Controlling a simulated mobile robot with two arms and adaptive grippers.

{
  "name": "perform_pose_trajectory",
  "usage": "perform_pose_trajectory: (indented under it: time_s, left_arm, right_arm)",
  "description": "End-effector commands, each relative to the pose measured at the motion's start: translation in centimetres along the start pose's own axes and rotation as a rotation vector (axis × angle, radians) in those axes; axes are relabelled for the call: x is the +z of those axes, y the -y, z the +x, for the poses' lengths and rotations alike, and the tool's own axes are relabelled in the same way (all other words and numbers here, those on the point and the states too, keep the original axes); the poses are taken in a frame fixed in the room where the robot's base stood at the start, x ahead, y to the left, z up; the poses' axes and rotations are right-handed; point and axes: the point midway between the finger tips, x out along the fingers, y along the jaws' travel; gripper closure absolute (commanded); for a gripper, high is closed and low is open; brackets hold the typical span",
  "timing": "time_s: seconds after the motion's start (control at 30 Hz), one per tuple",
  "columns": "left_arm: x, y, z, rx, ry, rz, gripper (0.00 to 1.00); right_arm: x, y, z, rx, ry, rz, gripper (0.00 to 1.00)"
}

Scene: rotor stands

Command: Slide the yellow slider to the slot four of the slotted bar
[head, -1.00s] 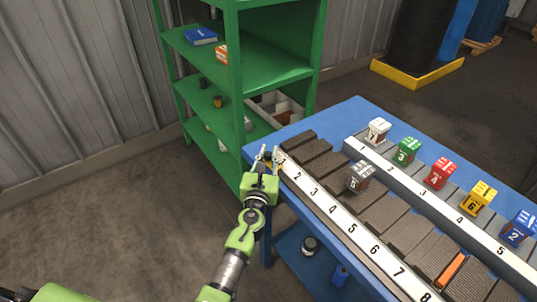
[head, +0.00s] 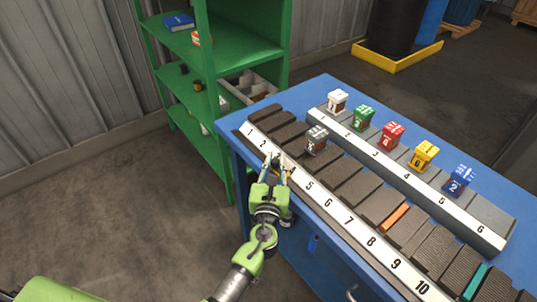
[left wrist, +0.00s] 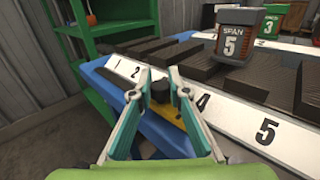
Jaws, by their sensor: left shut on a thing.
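The slotted bar (head: 350,222) is a long white strip with black numbers along the near edge of the blue table. It also shows in the left wrist view (left wrist: 235,118). The yellow slider (left wrist: 175,110) has a dark knob and sits at the bar's edge, partly hidden by my fingers. My left gripper (head: 273,164) is shut on the slider's knob, with one finger on each side in the left wrist view (left wrist: 160,88). It covers the number 3, between the visible 2 and 4. My right gripper is not in view.
A grey block marked 5 (head: 317,140) stands on the dark ribbed slots behind the bar. White, green, red, yellow and blue numbered blocks stand along a second numbered rack (head: 412,188). A green shelf (head: 215,100) stands left of the blue table (head: 310,91).

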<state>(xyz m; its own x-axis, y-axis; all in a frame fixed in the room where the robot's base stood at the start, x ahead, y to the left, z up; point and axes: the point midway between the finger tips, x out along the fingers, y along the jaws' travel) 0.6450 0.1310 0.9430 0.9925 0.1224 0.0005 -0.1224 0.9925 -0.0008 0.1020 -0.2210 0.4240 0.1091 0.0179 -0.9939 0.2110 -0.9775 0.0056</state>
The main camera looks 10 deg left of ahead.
Motion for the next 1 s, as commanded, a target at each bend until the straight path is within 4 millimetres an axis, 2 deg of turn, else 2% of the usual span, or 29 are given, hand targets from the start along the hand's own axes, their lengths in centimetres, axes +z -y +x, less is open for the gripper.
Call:
perform_pose_trajectory:
  time_s: [0.13,0.43,0.47,0.7,0.83,1.0]
  left_arm:
    - [-0.2,0.4,-0.4,0.000,-0.004,-0.001,1.00]
    - [-0.2,0.4,-0.4,0.000,-0.004,0.000,1.00]
    - [-0.2,0.4,-0.4,0.000,-0.003,0.000,0.76]
    - [-0.2,0.4,-0.4,0.000,-0.003,0.000,0.76]
    - [-0.2,0.4,-0.6,0.000,-0.003,0.000,0.76]
    - [-0.2,0.3,-2.6,0.001,-0.004,0.000,0.76]
  right_arm:
    - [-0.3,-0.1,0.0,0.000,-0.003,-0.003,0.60]
    - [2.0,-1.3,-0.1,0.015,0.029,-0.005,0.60]
    - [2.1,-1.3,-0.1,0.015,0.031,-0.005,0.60]
    - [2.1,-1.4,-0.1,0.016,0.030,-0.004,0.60]
    - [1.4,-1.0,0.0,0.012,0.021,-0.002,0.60]
    - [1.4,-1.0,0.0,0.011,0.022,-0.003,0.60]
